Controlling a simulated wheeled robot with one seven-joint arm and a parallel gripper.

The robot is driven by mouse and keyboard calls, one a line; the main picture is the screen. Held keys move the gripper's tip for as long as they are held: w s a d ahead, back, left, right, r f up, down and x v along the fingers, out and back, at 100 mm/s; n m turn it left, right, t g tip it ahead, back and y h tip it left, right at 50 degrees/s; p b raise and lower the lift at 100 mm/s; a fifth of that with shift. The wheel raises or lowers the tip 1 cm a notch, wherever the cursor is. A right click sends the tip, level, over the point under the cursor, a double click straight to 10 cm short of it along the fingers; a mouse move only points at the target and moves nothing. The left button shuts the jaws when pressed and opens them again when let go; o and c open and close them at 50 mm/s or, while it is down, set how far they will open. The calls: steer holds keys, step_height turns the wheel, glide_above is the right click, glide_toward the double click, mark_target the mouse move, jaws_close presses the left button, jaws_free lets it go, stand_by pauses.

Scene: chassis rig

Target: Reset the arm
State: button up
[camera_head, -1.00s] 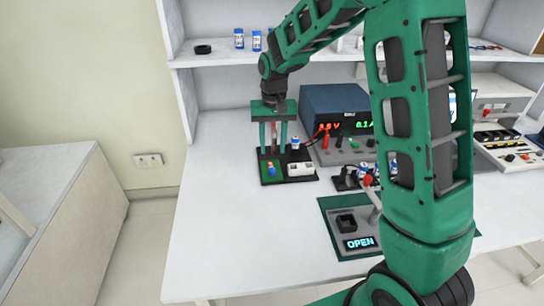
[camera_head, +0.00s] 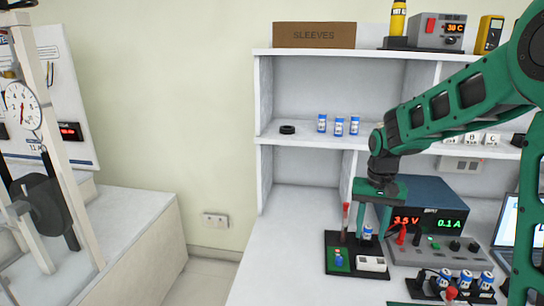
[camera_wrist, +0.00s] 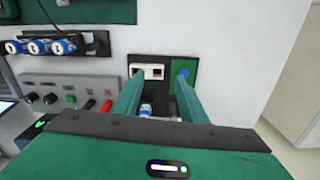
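My gripper (camera_head: 373,218) hangs from my green arm over the dark tray (camera_head: 341,238), in front of the power supply. Its two green fingers are apart, with nothing held between them. In the wrist view the fingers (camera_wrist: 160,78) reach toward the tray, and a blue-and-white cylinder (camera_wrist: 146,110) shows partly between them, below the tips. A red-topped rod (camera_head: 345,220) stands upright on the tray, left of the fingers in the head view. The tray also bears a white block (camera_head: 371,264) and a blue piece (camera_head: 338,258) on a green patch.
The power supply (camera_head: 425,200) stands close behind and right of my gripper. Blue-and-white cylinders (camera_head: 465,280) sit in a black holder at front right. The shelf (camera_head: 300,138) rises behind, with a SLEEVES box (camera_head: 314,35) on top. The bench's left part (camera_head: 280,240) is clear.

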steer(key=s+d+r+m, duration=0.1)
steer(key=s+d+r, duration=0.1)
steer(key=s+d, duration=0.35)
steer(key=s+d+r+m, duration=0.1)
steer(key=s+d+r, duration=0.15)
steer(key=s, duration=0.65)
steer(key=s+d, duration=0.1)
steer(key=s, duration=0.7)
steer(key=s+d+f+m, duration=0.1)
steer(key=s+d, duration=0.1)
steer(key=s, duration=0.7)
steer(key=shift+d, duration=0.3)
steer(key=shift+s+f, duration=0.1)
steer(key=shift+w+f, duration=0.25)
steer(key=shift+w, duration=0.35)
